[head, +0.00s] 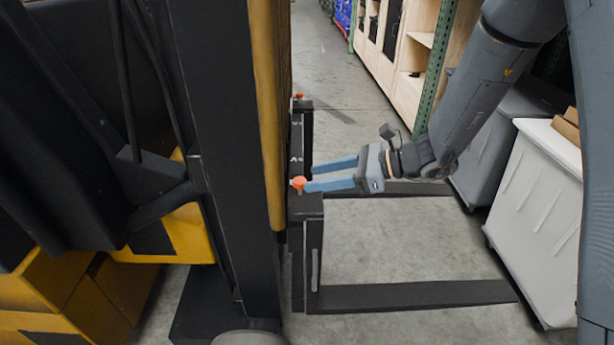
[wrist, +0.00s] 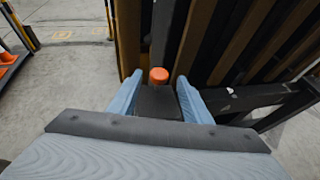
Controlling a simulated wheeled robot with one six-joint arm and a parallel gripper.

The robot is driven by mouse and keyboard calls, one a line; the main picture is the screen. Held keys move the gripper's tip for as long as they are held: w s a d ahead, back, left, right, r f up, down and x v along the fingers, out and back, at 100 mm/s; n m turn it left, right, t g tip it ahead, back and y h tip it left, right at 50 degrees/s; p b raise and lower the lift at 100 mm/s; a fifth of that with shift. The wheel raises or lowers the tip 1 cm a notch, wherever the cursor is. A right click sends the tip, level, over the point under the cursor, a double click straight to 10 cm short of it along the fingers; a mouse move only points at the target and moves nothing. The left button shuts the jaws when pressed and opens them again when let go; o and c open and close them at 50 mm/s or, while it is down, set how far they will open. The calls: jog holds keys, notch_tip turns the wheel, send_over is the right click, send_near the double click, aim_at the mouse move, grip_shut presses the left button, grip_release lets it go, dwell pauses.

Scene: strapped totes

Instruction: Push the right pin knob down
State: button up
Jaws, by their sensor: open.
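An orange pin knob (head: 298,183) sits on top of the near fork hanger, at the near end of the black carriage. A second orange pin knob (head: 299,96) sits at the carriage's far end. My gripper (head: 308,176) is open, with its blue fingers pointing at the near knob; the near fingertip appears right beside it. In the wrist view an orange knob (wrist: 159,75) shows between the tips of my open gripper (wrist: 160,79), above a dark block. Nothing is held. I cannot tell whether a finger touches the knob.
The forklift's dark mast (head: 222,130) and yellow upright (head: 268,110) stand left of the carriage. Two black forks, the near one (head: 415,295) and far one (head: 390,189), reach right at low height. A light grey bin (head: 540,200) stands at right. Concrete floor is open between the forks.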

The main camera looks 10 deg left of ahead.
aim_at(303, 180)
jog(key=shift+p+x, duration=0.35)
jog(key=shift+x, duration=1.4)
